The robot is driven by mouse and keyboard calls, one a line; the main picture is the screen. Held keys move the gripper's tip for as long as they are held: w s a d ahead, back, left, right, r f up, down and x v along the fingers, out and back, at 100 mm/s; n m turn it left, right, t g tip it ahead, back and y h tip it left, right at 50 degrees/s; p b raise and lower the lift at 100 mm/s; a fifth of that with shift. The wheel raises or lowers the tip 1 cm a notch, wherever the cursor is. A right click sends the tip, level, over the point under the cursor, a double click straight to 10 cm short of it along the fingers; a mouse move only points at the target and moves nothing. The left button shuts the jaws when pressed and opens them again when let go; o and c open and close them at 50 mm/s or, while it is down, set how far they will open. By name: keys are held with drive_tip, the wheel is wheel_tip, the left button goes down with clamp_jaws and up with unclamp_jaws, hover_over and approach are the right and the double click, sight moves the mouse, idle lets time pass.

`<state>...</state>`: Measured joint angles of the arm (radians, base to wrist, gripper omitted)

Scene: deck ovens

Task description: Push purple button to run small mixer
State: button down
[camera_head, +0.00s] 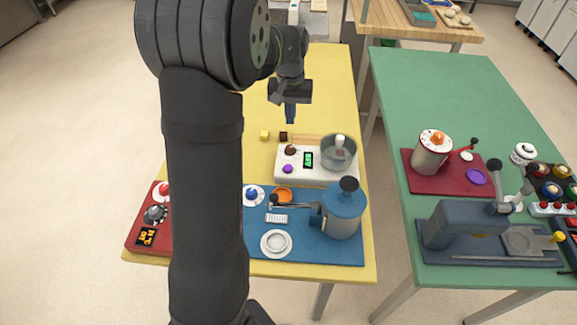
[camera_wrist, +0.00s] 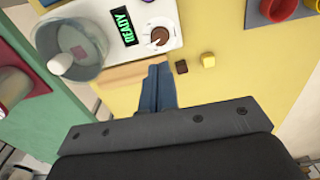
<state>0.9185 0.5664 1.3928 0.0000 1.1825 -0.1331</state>
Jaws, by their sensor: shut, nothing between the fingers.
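The small mixer is a white unit (camera_head: 318,178) with a clear bowl (camera_head: 338,154) on its right, a lit green display (camera_head: 308,160) and a brown knob (camera_head: 290,150). The purple button (camera_head: 288,169) sits on its front left, below the knob. In the wrist view the display (camera_wrist: 125,27) reads READY, beside the knob (camera_wrist: 158,40) and the bowl (camera_wrist: 72,48); I cannot make out the purple button there. My gripper (camera_head: 290,121) is shut and empty, pointing down behind the mixer, apart from the button. Its closed blue fingers (camera_wrist: 158,70) show in the wrist view.
A yellow cube (camera_head: 264,135) and a dark brown cube (camera_head: 283,136) lie behind the mixer on the yellow table (camera_head: 330,90). A blue mat (camera_head: 320,254) with a blue kettle-like machine (camera_head: 343,211) is in front. A green table (camera_head: 440,90) stands right.

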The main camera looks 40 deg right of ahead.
idle(0.3)
drive_tip(key=m+t, duration=0.9)
drive_tip(key=m, duration=1)
hover_over(291, 169)
drive_tip(key=shift+f, duration=0.15)
drive_tip(key=shift+f, duration=4.35)
drive_tip(key=shift+f, duration=0.4)
